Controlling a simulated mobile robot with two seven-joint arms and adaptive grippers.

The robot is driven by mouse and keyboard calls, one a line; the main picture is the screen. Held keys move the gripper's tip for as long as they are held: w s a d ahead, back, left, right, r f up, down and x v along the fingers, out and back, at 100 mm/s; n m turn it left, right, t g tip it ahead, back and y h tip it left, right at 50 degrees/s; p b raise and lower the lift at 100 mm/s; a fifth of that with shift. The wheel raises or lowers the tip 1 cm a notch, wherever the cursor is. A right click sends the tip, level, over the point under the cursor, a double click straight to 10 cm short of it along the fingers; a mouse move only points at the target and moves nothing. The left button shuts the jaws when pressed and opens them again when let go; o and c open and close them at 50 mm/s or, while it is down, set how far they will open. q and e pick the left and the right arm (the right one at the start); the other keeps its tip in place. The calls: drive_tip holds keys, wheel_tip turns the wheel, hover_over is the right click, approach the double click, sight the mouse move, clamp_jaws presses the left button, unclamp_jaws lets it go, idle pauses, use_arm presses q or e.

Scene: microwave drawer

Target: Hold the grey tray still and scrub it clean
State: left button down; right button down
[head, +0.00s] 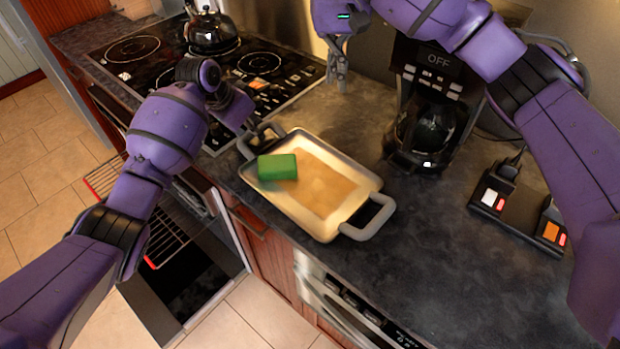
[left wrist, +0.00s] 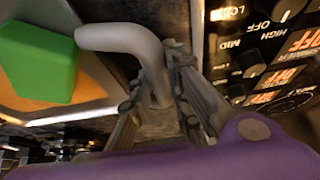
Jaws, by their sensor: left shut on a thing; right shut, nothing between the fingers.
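The grey tray (head: 360,183) sits on the dark counter with a handle at each end. A brown stain (head: 322,188) covers much of its inside floor. A green sponge (head: 277,167) lies in the tray near its left end; it also shows in the left wrist view (left wrist: 38,66). My left gripper (head: 247,137) is shut on the tray's far-left handle, which shows between the fingers in the left wrist view (left wrist: 150,60). My right gripper (head: 338,85) is shut and empty, above the counter behind the tray, apart from the sponge.
A stove (head: 150,62) with a kettle (head: 211,32) stands at the back left. A coffee maker (head: 428,110) is right of the tray, with a black device (head: 520,205) further right. An oven with a pulled-out rack (head: 165,235) is open at front left.

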idle(0.4)
use_arm(q)
drive_tip(key=c, duration=1.6)
unclamp_jaws()
drive_tip(key=shift+o, duration=0.2)
drive_tip(key=v, duration=1.2)
